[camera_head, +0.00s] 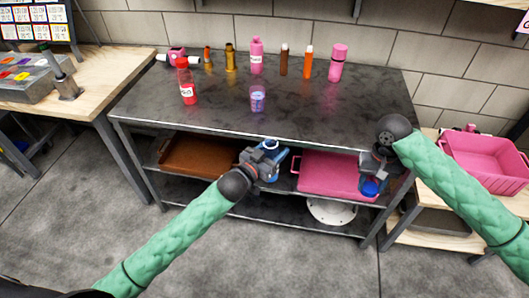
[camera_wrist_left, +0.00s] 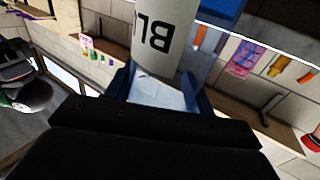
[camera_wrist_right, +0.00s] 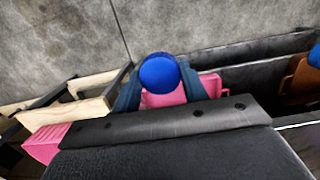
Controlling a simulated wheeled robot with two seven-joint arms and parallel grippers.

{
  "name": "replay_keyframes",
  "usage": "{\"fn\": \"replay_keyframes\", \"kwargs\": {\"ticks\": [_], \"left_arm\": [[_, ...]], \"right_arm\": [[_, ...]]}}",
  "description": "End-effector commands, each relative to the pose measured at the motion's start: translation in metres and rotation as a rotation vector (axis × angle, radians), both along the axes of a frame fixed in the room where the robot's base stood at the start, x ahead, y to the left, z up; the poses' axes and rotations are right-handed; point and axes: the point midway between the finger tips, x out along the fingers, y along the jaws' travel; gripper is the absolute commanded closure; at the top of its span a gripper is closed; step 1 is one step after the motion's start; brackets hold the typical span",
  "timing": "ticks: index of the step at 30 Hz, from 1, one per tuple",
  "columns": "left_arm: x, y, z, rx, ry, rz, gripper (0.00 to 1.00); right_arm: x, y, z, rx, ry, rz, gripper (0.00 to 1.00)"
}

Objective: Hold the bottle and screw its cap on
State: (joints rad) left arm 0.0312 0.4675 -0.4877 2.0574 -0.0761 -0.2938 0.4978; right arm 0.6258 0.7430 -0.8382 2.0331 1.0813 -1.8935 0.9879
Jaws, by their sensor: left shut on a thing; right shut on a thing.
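My left gripper (camera_head: 268,160) is shut on a blue bottle (camera_head: 277,156) with a white label, held in front of the metal table. In the left wrist view the label (camera_wrist_left: 165,35) fills the space between the fingers and shows the letters "BL". My right gripper (camera_head: 373,172) is shut on a blue cap (camera_head: 370,188), which points downward below the fingers. The round blue cap also shows between the fingertips in the right wrist view (camera_wrist_right: 160,73). The cap and bottle are well apart, with the cap to the right.
The dark metal table (camera_head: 330,113) bears several bottles along its back, a red bottle (camera_head: 188,95) and a clear purple cup (camera_head: 258,99). Its lower shelf holds a brown tray (camera_head: 195,158) and a pink tray (camera_head: 325,170). A pink crate (camera_head: 485,160) stands at the right.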

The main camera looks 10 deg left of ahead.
Motion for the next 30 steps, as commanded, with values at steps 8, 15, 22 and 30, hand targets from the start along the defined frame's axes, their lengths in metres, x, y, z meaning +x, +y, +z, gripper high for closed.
{"fn": "replay_keyframes", "kwargs": {"ticks": [8, 15, 22, 30], "left_arm": [[0.015, -0.021, 0.003, 0.004, -0.002, -0.099, 0.87], [0.024, -0.037, 0.005, 0.001, -0.002, -0.166, 0.87], [0.028, -0.043, 0.005, 0.0, -0.001, -0.196, 0.87], [0.028, -0.043, 0.005, 0.0, 0.0, -0.2, 0.87]], "right_arm": [[0.0, 0.0, 0.0, 0.0, 0.0, 0.0, 0.78], [0.0, 0.0, 0.0, 0.0, 0.0, 0.0, 0.78], [0.0, 0.0, 0.0, 0.0, 0.0, 0.0, 0.78], [0.0, 0.0, 0.0, 0.0, 0.0, 0.0, 0.78]]}}
